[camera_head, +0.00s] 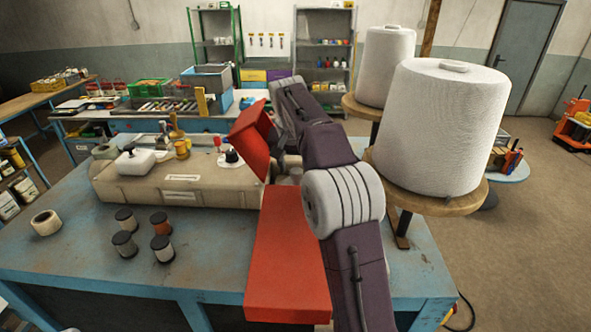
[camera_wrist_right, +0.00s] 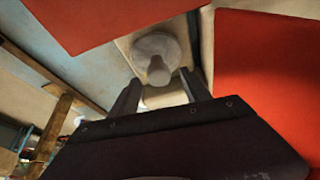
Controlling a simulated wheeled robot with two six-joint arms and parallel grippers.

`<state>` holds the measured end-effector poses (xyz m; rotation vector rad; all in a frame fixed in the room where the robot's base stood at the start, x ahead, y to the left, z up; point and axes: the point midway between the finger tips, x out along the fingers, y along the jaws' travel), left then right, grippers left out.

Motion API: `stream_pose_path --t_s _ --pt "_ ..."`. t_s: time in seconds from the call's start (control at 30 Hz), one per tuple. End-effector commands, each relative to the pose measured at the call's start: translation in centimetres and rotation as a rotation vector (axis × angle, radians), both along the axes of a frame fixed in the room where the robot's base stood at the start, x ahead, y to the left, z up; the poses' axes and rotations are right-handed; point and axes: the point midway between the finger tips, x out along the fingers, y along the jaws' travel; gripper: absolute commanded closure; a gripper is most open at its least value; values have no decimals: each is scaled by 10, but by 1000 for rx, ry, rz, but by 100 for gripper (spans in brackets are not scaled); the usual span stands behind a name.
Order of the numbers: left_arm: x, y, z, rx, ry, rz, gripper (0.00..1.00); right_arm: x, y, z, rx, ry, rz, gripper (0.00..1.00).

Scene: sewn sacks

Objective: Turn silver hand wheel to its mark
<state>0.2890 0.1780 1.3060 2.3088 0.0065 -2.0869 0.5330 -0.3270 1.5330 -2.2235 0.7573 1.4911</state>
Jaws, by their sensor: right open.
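The silver hand wheel (camera_wrist_right: 157,45) shows in the right wrist view as a grey round disc with a short knob (camera_wrist_right: 158,72) sticking out towards the camera. It sits on a pale plate between red panels. My right gripper (camera_wrist_right: 160,82) is open, with one dark finger on each side of the knob's lower end. I cannot tell whether either finger touches it. In the head view my right arm (camera_head: 345,205) reaches over the right end of the beige machine (camera_head: 180,190) and hides most of the wheel area. I cannot make out the mark. My left gripper is out of view.
A tilted red panel (camera_head: 250,140) and a long red block (camera_head: 287,255) flank the wheel area. Several thread spools (camera_head: 161,238) stand on the blue bench (camera_head: 80,260) in front of the machine. Large white cones (camera_head: 435,130) stand close right of my arm.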

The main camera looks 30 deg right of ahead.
Motion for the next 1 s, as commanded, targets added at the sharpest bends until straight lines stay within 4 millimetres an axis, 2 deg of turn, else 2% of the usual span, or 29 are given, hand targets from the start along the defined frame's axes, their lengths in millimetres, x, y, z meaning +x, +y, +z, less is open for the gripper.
stream_pose_path --t_s 0.17,0.4,0.47,0.6,0.63,1.0 --pt "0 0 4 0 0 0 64 5 -4 -14 0 0 -1 45" --pt "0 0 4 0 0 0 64 6 -5 -16 0 -1 -1 45" --pt "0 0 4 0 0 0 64 6 -5 -16 0 -1 -1 59" --pt "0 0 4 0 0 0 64 5 -5 -16 -1 0 -1 98" --pt "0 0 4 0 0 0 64 5 -5 -16 -1 0 -1 100" --pt "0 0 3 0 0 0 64 5 -6 -17 -2 -1 36 100"
